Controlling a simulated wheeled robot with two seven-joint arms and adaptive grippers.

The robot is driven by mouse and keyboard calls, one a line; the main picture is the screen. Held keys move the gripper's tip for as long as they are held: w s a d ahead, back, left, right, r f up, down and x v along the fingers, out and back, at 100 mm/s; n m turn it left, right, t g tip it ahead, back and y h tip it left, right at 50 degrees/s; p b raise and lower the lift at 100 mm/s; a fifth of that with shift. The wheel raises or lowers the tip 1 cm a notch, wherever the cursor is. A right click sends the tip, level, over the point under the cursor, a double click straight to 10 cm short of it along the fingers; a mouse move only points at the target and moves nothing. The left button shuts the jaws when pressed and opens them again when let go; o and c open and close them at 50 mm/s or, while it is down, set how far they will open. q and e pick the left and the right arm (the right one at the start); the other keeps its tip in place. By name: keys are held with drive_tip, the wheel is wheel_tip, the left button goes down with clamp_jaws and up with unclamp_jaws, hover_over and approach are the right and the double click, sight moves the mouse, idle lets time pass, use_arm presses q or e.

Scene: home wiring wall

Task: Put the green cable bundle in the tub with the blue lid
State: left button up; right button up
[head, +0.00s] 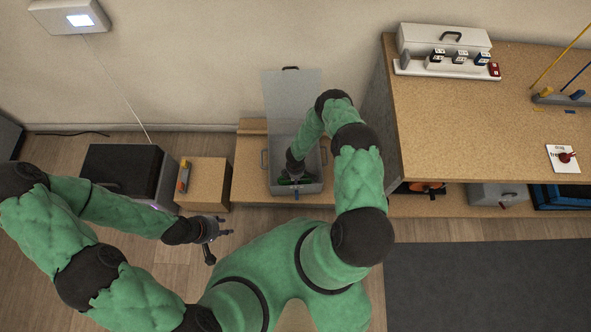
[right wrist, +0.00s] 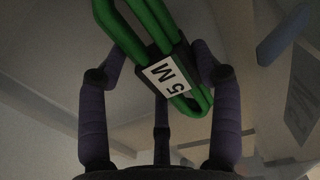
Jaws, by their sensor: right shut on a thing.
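The green cable bundle (right wrist: 158,28) has a black band and a white label reading "5 M". My right gripper (right wrist: 160,85) is shut on it, with its fingers on both sides of the band. In the head view, my right gripper (head: 296,177) reaches down into a grey tub (head: 312,187) with a raised lid (head: 291,95). The lid looks pale grey, not clearly blue. The bundle (head: 284,181) shows green within the tub's outline; whether it touches the floor cannot be told. My left gripper (head: 213,236) is empty, with fingers apart, above the floor.
A cork-coloured low bench (head: 247,185) carries the tub. A small wooden box (head: 207,180) and a black cabinet (head: 120,165) stand to the left. A tall workbench (head: 480,115) with a grey case (head: 443,40) rises on the right. A dark blue crate (head: 560,197) sits below it.

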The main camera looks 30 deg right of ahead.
drive_tip(key=shift+f, duration=0.25)
drive_tip(key=shift+f, duration=0.15)
drive_tip(key=o, duration=1.3)
drive_tip(key=shift+o, duration=0.2)
